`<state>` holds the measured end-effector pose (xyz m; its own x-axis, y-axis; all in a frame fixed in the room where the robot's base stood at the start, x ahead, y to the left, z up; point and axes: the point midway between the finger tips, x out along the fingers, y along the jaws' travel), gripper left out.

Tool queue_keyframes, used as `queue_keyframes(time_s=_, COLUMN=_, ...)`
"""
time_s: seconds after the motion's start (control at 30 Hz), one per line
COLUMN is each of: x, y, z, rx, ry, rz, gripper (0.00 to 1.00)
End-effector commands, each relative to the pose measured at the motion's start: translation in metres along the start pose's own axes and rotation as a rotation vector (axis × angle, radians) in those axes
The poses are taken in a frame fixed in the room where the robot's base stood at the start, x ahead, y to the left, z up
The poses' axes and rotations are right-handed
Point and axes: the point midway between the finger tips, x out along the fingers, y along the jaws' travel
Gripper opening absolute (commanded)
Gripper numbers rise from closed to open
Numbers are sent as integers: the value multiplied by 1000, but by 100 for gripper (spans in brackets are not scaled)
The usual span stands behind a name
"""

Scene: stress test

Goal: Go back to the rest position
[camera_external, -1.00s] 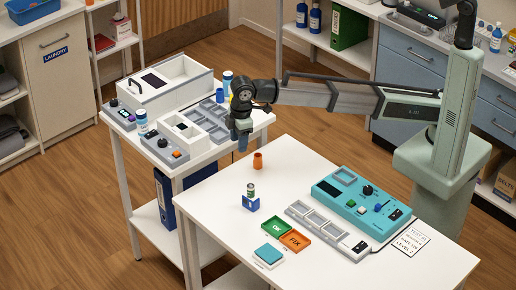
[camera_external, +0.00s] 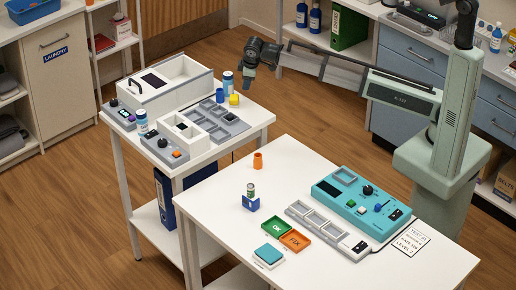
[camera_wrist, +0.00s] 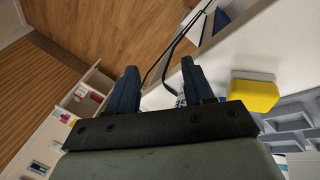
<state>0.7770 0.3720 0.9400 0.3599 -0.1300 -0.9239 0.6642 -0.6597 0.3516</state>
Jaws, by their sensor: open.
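My gripper (camera_external: 248,84) hangs in the air above and behind the far right corner of the white side table (camera_external: 258,118), with my arm reaching left from its column. In the wrist view its two dark blue fingers (camera_wrist: 160,76) stand apart with nothing between them. A yellow block (camera_external: 234,99) sits on the side table near that corner, below and left of the gripper. It also shows in the wrist view (camera_wrist: 253,95), to the right of the fingers and clear of them.
The side table holds a white box (camera_external: 165,85), a grey compartment tray (camera_external: 220,118) and bottles. The air around my gripper is free.

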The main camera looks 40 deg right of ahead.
Motion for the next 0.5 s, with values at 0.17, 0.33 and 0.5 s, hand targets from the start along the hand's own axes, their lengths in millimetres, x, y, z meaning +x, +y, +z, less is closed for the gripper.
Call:
queue_keyframes(time_s=0.17, x=70, y=-6, z=51, rx=41, ry=-71, rz=-37, gripper=52)
queue_keyframes(time_s=0.33, x=129, y=-13, z=102, rx=86, ry=-138, rz=-75, gripper=52)
queue_keyframes(time_s=0.5, x=183, y=-24, z=157, rx=133, ry=-205, rz=-114, gripper=52)
